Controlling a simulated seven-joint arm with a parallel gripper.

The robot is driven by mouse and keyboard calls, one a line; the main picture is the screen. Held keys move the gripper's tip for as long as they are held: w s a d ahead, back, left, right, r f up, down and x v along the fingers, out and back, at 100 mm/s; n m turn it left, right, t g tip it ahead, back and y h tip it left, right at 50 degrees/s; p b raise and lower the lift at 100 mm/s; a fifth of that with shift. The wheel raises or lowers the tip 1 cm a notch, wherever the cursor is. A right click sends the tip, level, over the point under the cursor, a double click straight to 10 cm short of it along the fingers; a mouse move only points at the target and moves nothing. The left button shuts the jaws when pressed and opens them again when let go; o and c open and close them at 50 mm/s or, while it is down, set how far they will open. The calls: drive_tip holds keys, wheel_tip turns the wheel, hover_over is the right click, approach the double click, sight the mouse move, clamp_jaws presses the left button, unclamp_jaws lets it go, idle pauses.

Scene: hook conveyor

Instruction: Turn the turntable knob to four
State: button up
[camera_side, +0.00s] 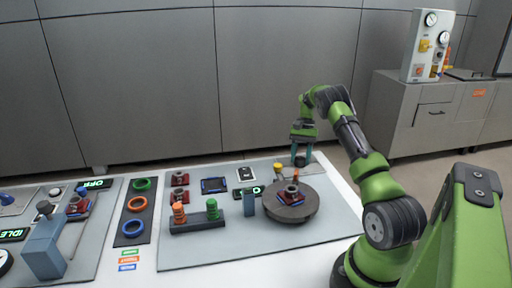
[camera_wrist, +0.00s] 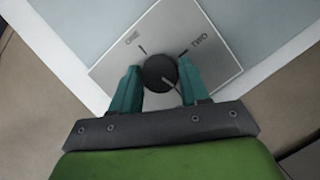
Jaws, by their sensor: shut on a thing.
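The turntable knob (camera_wrist: 160,72) is a round dark knob with a pale pointer line, on a light plate (camera_wrist: 205,48) marked ONE and TWO, seen in the wrist view. The pointer line runs toward the lower right, toward my gripper. No other labels show; the near part of the plate is hidden behind my gripper. My gripper (camera_wrist: 160,78) has its teal fingers on both sides of the knob, shut on it. In the side view my gripper (camera_side: 301,160) points down at the table's back right corner, and the knob is hidden there. The round turntable (camera_side: 290,213) stands in front of it.
On the turntable sits a red and blue part (camera_side: 291,195). A yellow-topped post (camera_side: 278,170) stands close to the left of my gripper. Further left are a rack with orange and green pegs (camera_side: 198,224) and a panel of coloured rings (camera_side: 135,208).

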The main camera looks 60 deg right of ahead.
drive_tip(key=m+t, duration=0.2)
drive_tip(key=m, duration=0.3)
drive_tip(key=shift+s+m, duration=0.1)
drive_tip(key=shift+m, duration=0.2)
drive_tip(key=m+t, duration=0.1)
drive_tip(key=m, duration=0.1)
drive_tip(key=m+t+h, duration=0.1)
drive_tip(key=m, duration=0.2)
drive_tip(key=shift+s+m, duration=0.15)
drive_tip(key=shift+m, duration=0.15)
drive_tip(key=m+h, duration=0.1)
drive_tip(key=m, duration=0.1)
drive_tip(key=m+t, duration=0.1)
drive_tip(key=m, duration=0.2)
drive_tip(key=shift+s+a+h, duration=0.1)
drive_tip(key=shift+a+h, duration=0.05)
drive_tip(key=shift+h, duration=0.25)
drive_tip(key=shift+a+m+t+h, duration=0.15)
drive_tip(key=shift+m+h, duration=0.25)
drive_tip(key=shift+m, duration=0.75)
drive_tip(key=shift+d+m+t+h, duration=0.1)
drive_tip(key=shift+m+t+h, duration=0.25)
drive_tip(key=shift+m, duration=0.8)
drive_tip(key=o, duration=1.1)
drive_tip(key=shift+c, duration=0.2)
drive_tip(key=v, duration=1.7)
drive_tip(key=shift+a, duration=0.15)
